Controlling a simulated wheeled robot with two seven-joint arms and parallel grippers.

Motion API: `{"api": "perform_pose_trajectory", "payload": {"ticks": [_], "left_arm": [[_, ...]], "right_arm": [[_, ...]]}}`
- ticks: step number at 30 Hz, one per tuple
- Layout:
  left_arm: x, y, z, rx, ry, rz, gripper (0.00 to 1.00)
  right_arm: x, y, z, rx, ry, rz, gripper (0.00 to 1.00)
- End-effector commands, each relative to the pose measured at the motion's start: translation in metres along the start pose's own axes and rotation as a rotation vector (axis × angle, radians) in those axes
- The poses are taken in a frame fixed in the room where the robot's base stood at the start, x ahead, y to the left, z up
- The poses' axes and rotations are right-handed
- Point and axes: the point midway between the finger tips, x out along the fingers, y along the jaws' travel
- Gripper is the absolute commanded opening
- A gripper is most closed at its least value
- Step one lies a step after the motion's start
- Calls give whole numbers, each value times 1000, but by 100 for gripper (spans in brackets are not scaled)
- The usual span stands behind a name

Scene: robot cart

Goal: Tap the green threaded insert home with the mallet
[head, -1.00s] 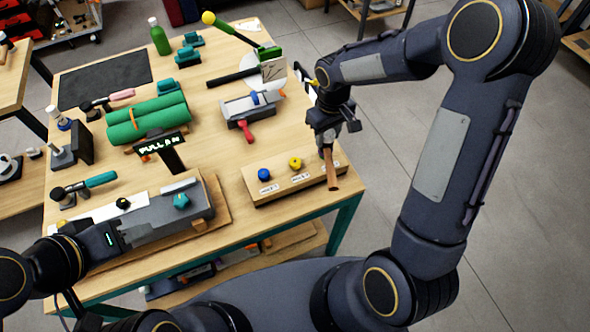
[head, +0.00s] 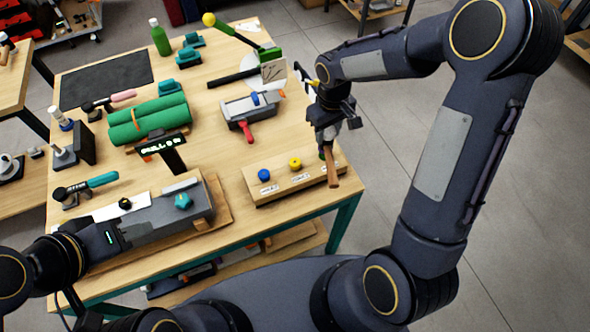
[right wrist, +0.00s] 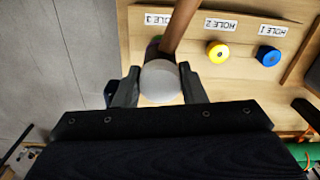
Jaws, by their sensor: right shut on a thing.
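My right gripper (head: 328,140) is shut on the mallet near its head, above the right end of the wooden hole block (head: 285,188). In the right wrist view the mallet's round grey head (right wrist: 160,82) sits between the fingers, and its brown handle (right wrist: 180,28) runs up past the HOLE 3 label. A small green bit (head: 321,152) shows beside the mallet, likely the green insert; most of it is hidden, so contact and depth cannot be told. My left gripper (head: 112,238) is low at the left, its fingers not clear.
A yellow insert (head: 295,163) and a blue insert (head: 264,174) stand in the block. The table's right edge is close to the block.

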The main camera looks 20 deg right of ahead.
Motion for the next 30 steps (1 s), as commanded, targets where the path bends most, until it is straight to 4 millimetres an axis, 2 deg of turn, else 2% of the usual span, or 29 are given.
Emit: {"api": "perform_pose_trajectory", "payload": {"ticks": [30], "left_arm": [[11,-5,5,0,0,0,36]], "right_arm": [[15,0,0,0,1,0,4]]}}
